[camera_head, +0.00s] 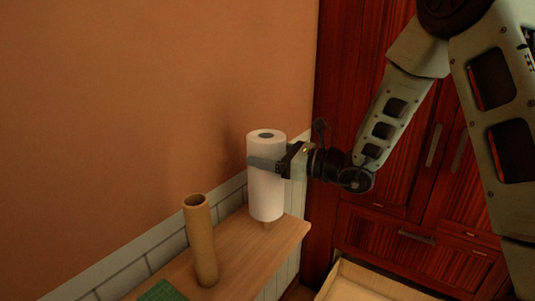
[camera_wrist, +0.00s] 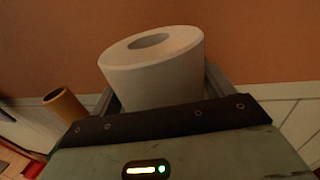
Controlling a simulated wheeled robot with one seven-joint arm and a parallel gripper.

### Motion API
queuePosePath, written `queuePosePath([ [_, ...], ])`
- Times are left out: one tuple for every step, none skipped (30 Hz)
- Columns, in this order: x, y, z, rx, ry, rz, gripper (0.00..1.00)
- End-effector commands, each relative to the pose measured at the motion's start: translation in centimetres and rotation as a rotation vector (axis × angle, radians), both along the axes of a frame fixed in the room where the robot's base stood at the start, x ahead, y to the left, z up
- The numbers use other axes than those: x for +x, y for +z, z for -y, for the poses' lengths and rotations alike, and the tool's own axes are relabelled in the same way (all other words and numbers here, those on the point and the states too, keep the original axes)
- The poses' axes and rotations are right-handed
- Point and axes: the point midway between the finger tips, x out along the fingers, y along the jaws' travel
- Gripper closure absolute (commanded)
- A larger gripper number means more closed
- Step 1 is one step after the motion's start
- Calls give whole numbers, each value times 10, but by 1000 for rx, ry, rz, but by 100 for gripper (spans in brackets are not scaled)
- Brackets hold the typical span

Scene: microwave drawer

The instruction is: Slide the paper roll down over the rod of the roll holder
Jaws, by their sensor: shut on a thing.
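The white paper roll (camera_head: 265,195) is upright above the right end of the wooden shelf. My gripper (camera_head: 265,164) is shut around its upper half from the right. In the wrist view the roll (camera_wrist: 155,75) stands between the fingers, its round top hole showing. The rest of the holder is hidden by the roll. No rod tip shows in the top hole, so I cannot tell how far the rod is inside.
A brown cardboard tube (camera_head: 201,245) stands upright on the shelf (camera_head: 240,258), left of the roll. A green item (camera_head: 161,291) lies at the shelf's near end. The orange wall (camera_head: 150,110) is close behind. Red wooden cabinets (camera_head: 385,236) and an open drawer (camera_head: 355,283) are at right.

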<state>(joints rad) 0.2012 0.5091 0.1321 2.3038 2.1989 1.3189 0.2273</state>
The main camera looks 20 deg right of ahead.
Motion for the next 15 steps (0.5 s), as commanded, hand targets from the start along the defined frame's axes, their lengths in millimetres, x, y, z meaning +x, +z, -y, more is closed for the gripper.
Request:
queuePosePath([
  [0, -7, 0, 1, 0, 1, 59],
  [0, -9, 0, 1, 0, 1, 59],
  [0, -11, 0, 1, 0, 1, 59],
  [0, -13, 0, 1, 0, 1, 59],
  [0, -15, 0, 1, 0, 1, 59],
  [0, -18, 0, 1, 0, 1, 59],
  [0, -20, 0, 1, 0, 1, 59],
  [0, -22, 0, 1, 0, 1, 59],
  [0, -24, 0, 1, 0, 1, 59],
  [0, -26, 0, 1, 0, 1, 59],
  [0, -28, 0, 1, 0, 1, 59],
  [0, -31, 0, 1, 0, 1, 59],
  [0, -33, 0, 1, 0, 1, 59],
  [0, -35, 0, 1, 0, 1, 59],
  [0, -38, 0, 0, 0, 1, 59],
])
